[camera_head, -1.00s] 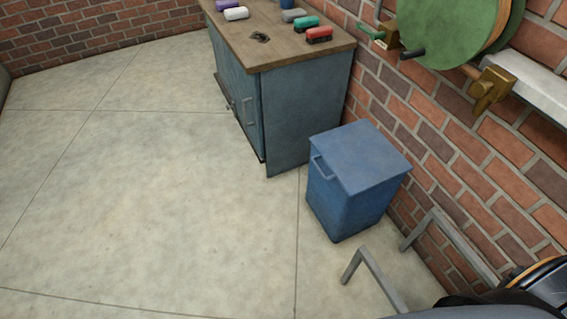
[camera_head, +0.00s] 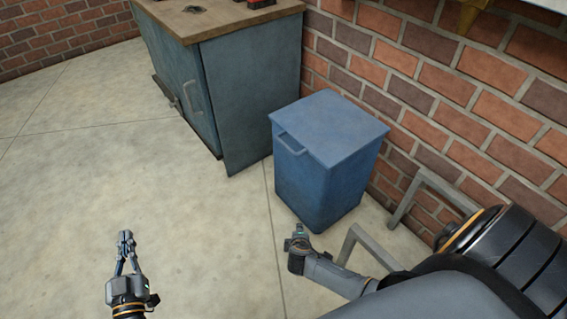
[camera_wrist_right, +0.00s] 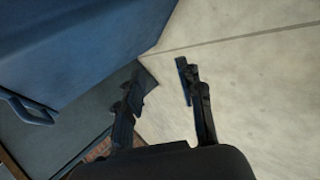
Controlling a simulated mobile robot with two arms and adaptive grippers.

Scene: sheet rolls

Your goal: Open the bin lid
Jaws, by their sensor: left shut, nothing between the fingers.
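The blue bin (camera_head: 318,185) stands against the brick wall, with its flat lid (camera_head: 330,125) lying shut on top. The lid's bar handle (camera_head: 290,146) sticks out at the front left edge. In the right wrist view the bin (camera_wrist_right: 80,50) fills the upper left, and the handle (camera_wrist_right: 25,108) is at the left edge. My left gripper (camera_head: 126,240) is shut and empty over the floor, left of the bin and apart from it. My right gripper (camera_head: 298,232) is in front of the bin, below the handle. In its wrist view its fingers (camera_wrist_right: 163,76) are spread and empty.
A blue-grey cabinet (camera_head: 245,95) with a wooden top stands behind and left of the bin. Grey metal bars (camera_head: 405,200) stand to the right of the bin, near my right arm. The concrete floor (camera_head: 70,180) at left is clear.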

